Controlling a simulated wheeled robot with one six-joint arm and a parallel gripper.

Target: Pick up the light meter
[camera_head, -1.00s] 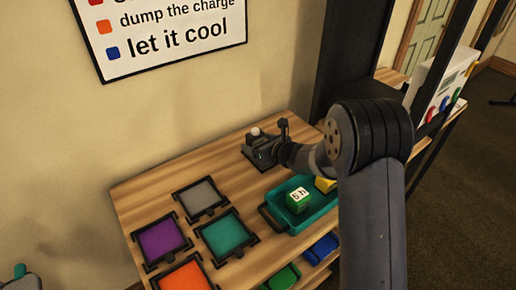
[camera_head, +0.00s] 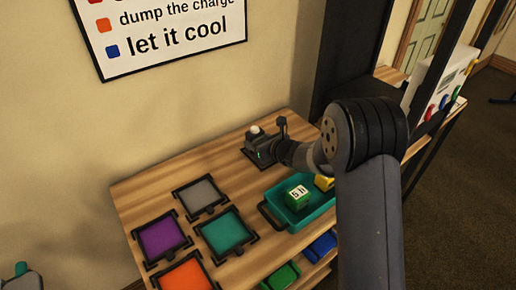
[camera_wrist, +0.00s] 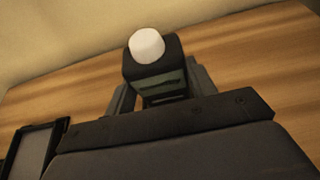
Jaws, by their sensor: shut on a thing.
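The light meter (camera_head: 256,138) is a small dark block with a white dome on top. It is at the back of the wooden table in the head view. In the wrist view the light meter (camera_wrist: 152,62) stands upright, its white dome toward the wall. My gripper (camera_head: 268,151) is shut on it, with a finger on each side; the gripper also shows in the wrist view (camera_wrist: 152,95). Part of the meter's lower body is hidden by my gripper. I cannot tell whether its base touches the table.
A teal tray (camera_head: 272,222) holds a green block (camera_head: 297,198) and a yellow block (camera_head: 324,183). Framed grey (camera_head: 201,195), purple (camera_head: 161,237), teal (camera_head: 226,231) and orange (camera_head: 186,279) pads lie at the left. A wall stands close behind the table.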

